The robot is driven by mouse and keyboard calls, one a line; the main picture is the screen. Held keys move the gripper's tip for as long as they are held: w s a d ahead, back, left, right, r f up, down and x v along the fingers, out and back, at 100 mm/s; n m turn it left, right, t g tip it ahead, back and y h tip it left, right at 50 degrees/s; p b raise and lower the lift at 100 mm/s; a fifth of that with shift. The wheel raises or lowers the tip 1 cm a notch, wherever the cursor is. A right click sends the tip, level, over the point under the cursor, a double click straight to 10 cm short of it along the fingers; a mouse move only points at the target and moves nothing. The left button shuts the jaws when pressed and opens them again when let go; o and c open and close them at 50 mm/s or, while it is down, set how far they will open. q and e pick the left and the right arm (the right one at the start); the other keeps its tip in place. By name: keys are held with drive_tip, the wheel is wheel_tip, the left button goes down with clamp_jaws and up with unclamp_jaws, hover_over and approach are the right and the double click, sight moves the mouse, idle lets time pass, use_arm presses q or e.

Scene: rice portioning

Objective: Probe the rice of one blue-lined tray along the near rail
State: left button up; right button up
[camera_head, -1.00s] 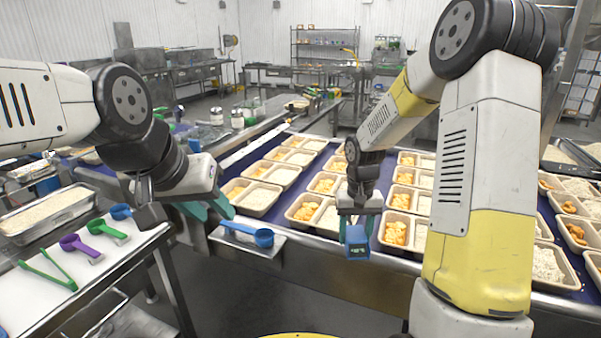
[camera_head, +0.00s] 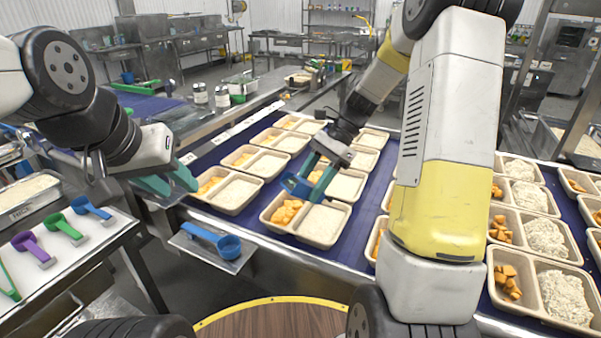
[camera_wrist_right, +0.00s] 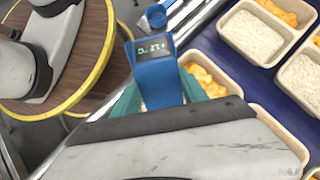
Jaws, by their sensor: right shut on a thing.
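My right gripper (camera_head: 318,178) is shut on a blue probe thermometer (camera_head: 297,186), tilted above the far-left part of a two-part tray (camera_head: 333,241) by the near rail. In the right wrist view the thermometer (camera_wrist_right: 153,72) shows a small dark display between the teal fingers. That tray has orange pieces (camera_head: 285,211) on the left and white rice (camera_head: 322,224) on the right. The probe's tip is hidden, so I cannot tell whether it touches food. My left gripper (camera_head: 168,180) is open and empty, left of the trays.
A blue scoop (camera_head: 212,240) lies on a small shelf at the near rail (camera_head: 262,253). Coloured scoops (camera_head: 63,228) lie on the left table. Several more filled trays (camera_head: 228,192) stand on the blue belt (camera_head: 375,206). My right arm hides part of the belt.

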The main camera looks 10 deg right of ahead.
drive_tip(key=shift+a+r, duration=0.15)
drive_tip(key=shift+r, duration=0.05)
drive_tip(key=shift+f, duration=4.45)
idle(1.3)
drive_tip(key=shift+r, duration=4.55)
